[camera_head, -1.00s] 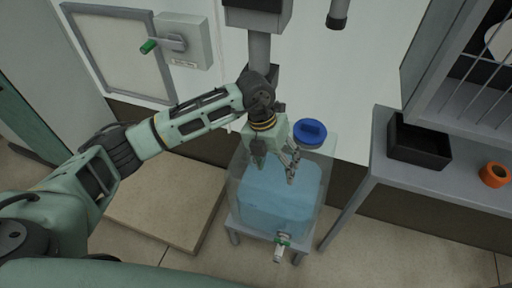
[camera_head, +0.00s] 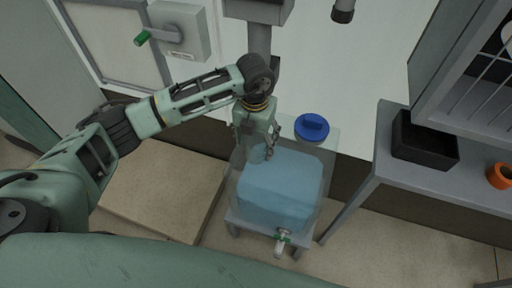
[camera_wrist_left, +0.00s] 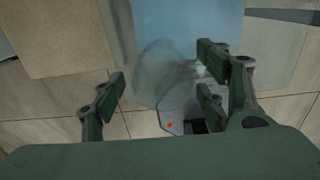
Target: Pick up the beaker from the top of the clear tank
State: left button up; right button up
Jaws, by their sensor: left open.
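The clear tank (camera_head: 322,165) stands on a grey stand and holds blue liquid (camera_head: 280,190). It has a blue lid (camera_head: 312,127) at its back right and a tap (camera_head: 281,242) low on its front. The beaker (camera_head: 257,153) is a small, faint, see-through shape at the tank's back left top, partly hidden by my gripper. My left gripper (camera_head: 256,157) is open and points down there, its fingers on either side of the beaker. In the left wrist view the clear round beaker (camera_wrist_left: 160,72) shows between and beyond the spread fingers (camera_wrist_left: 163,90). I cannot tell whether they touch it.
A grey bench (camera_head: 375,165) at the right carries a black bin (camera_head: 424,140) and an orange ring (camera_head: 501,175). A pale slab (camera_head: 165,195) lies on the floor left of the tank.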

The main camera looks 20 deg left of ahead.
pick_arm(q)
notch_tip(320, 180, down, 4)
jog(key=shift+p, duration=0.35)
jog(key=shift+f, duration=0.55)
jog(key=shift+c, duration=0.5)
jog(key=c, duration=1)
pick_arm(e)
jog(key=shift+s+d+r, duration=0.25)
jog(key=shift+s+r, duration=0.15)
jog(key=shift+s, duration=0.15)
pick_arm(q)
jog(key=shift+c, duration=0.2)
pick_arm(e)
jog(key=shift+r, duration=0.1)
